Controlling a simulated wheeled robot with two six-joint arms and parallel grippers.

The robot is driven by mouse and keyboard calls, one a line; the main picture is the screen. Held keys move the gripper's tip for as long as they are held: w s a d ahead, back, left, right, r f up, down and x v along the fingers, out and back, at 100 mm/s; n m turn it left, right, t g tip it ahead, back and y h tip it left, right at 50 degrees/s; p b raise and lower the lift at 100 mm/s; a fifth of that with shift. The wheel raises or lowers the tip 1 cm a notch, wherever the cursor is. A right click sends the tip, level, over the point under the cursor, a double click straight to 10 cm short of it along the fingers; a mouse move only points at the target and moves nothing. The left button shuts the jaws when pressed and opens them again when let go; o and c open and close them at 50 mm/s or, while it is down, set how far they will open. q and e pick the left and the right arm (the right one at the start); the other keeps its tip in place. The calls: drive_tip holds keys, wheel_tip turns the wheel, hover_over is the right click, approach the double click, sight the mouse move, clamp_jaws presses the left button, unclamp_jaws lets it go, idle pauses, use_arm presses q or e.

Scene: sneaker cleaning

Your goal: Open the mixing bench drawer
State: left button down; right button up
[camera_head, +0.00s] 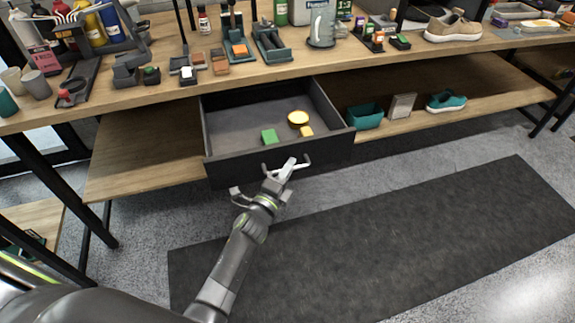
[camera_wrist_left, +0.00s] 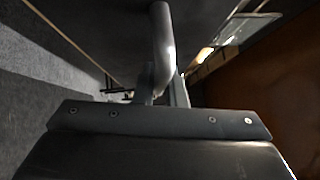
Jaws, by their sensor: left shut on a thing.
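The mixing bench drawer (camera_head: 222,168) is dark grey and stands pulled out from under the wooden bench top (camera_head: 150,92). Inside it lie a green block (camera_head: 269,136), a round yellow-lidded tin (camera_head: 298,118) and a small yellow block (camera_head: 306,132). My left gripper (camera_head: 283,172) is at the middle of the drawer front, shut on its handle. My right gripper is in neither view.
Bottles, brushes and small blocks crowd the bench top. A lower shelf (camera_head: 470,95) holds a teal bin (camera_head: 364,117), a pale box (camera_head: 401,106) and a teal shoe (camera_head: 446,101). A dark mat (camera_head: 400,235) covers clear floor in front.

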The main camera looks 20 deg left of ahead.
use_arm(q)
drive_tip(key=shift+s+d, duration=0.15)
drive_tip(key=shift+s, duration=0.1)
drive_tip(key=c, duration=1.5)
unclamp_jaws()
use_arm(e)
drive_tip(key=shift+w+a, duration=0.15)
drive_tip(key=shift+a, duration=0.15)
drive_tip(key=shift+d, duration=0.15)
use_arm(q)
drive_tip(key=shift+v, duration=8.7)
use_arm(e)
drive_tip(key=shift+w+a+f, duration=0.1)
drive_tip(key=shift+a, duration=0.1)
use_arm(q)
drive_tip(key=shift+f, duration=0.15)
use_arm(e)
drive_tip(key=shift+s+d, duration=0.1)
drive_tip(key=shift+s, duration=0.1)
